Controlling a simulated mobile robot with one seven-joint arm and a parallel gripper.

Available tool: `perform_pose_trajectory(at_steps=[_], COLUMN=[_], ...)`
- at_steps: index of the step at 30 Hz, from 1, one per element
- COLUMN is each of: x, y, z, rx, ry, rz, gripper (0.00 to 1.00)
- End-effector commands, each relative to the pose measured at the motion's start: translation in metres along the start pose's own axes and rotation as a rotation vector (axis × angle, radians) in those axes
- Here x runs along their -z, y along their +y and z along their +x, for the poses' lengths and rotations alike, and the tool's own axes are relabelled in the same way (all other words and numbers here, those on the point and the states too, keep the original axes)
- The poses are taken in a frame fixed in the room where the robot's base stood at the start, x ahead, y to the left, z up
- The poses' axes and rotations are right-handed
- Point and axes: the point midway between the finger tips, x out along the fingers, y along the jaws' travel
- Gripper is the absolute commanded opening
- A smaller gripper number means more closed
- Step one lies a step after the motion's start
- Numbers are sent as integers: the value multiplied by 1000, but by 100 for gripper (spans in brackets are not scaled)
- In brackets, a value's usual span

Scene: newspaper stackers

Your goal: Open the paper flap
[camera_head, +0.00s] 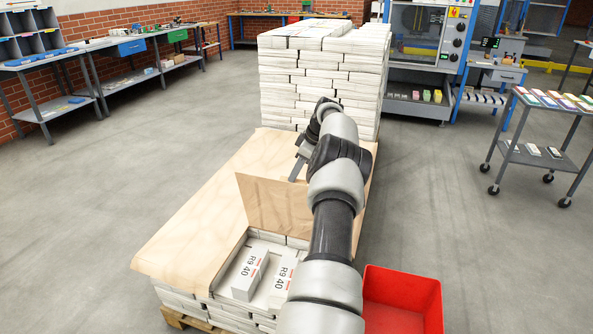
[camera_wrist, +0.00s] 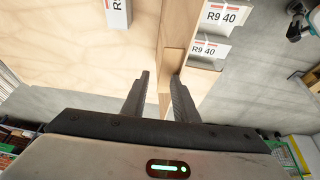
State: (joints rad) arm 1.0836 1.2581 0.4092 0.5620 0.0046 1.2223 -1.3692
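The tan paper flap (camera_head: 272,205) stands raised from the paper sheet (camera_head: 200,195) on the near stack, beside an opening at the front. In the wrist view the flap (camera_wrist: 174,35) shows as a narrow upright brown strip. My gripper (camera_head: 293,175) is just behind the flap's upper right edge. In the wrist view its fingers (camera_wrist: 160,84) are apart, with the brown strip between and beyond them. Contact with the flap cannot be told.
Two white "R9 40" blocks (camera_head: 250,275) (camera_head: 282,280) lie in the opening. A tall white newspaper stack (camera_head: 320,75) stands behind. A red bin (camera_head: 402,300) is at the front right, and a grey cart (camera_head: 545,140) farther right. The floor at left is clear.

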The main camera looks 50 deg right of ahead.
Motion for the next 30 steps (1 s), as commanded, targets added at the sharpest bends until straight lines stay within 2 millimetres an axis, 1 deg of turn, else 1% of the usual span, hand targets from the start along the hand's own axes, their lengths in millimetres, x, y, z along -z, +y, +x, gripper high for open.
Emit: perform_pose_trajectory(at_steps=[1, 5, 8, 11, 12, 21, 25, 30], x=[-18, -17, -17, -15, -14, -5, -2, -1], y=[-13, -12, -11, -10, -9, -7, -7, -7], z=[29, 14, -7, -34, -46, -124, -152, -174], rx=[42, 38, 33, 26, 21, 2, -4, -7], ry=[-29, -27, -25, -22, -19, -5, -1, 2], rz=[2, 2, 3, 4, 4, 0, -1, -2], gripper=[22, 22, 22, 22, 22, 22, 22, 22])
